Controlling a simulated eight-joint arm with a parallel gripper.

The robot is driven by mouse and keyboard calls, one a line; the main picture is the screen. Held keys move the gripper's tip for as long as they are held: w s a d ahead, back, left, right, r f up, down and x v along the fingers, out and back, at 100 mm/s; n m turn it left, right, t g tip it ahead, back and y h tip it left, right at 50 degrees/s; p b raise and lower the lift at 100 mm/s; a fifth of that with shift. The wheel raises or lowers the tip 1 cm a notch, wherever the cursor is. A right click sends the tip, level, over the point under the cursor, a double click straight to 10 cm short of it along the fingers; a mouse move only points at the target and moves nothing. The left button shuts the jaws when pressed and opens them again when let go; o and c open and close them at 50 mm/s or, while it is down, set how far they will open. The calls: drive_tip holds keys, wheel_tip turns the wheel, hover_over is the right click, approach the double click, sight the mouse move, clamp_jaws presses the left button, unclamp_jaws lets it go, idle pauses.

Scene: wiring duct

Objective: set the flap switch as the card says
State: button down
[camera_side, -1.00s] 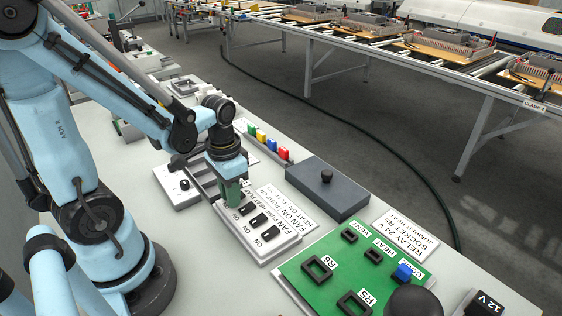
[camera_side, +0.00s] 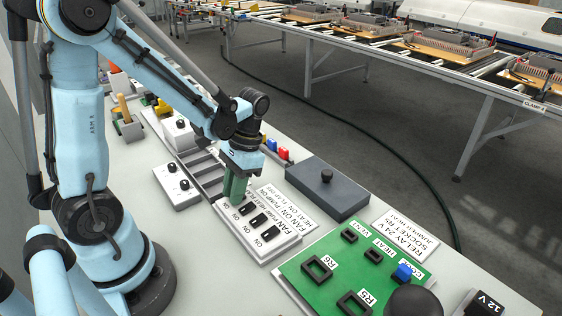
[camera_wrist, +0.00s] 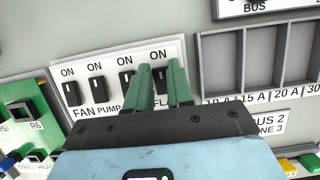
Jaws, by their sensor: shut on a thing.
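The white switch panel (camera_side: 285,239) carries a row of dark rocker switches with ON printed at one end of each. It also shows in the wrist view (camera_wrist: 113,62). My gripper (camera_wrist: 162,74) has its green fingers at the last switch on the right there, the flap switch (camera_wrist: 160,82), and is shut on it. The fingers hide part of that switch and its label, so its setting is unclear. In the side view my gripper (camera_side: 236,192) reaches down to the panel's far end. The white card (camera_side: 289,203) lies beside the panel; its lettering is small, starting with FAN ON.
A grey box with a black knob (camera_side: 327,188) stands beyond the card. A green relay board (camera_side: 335,277) lies to the right of the panel. A grey compartment tray (camera_wrist: 255,68) is close to the right of my fingers in the wrist view.

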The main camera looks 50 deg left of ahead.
drive_tip(key=c, duration=1.3)
unclamp_jaws()
drive_tip(key=v, duration=1.2)
drive_tip(key=shift+d, duration=0.1)
drive_tip(key=t, duration=1.1)
hover_over(254, 202)
drive_tip(key=d, duration=0.3)
drive_tip(key=shift+d+f, duration=0.2)
drive_tip(key=shift+f, duration=0.15)
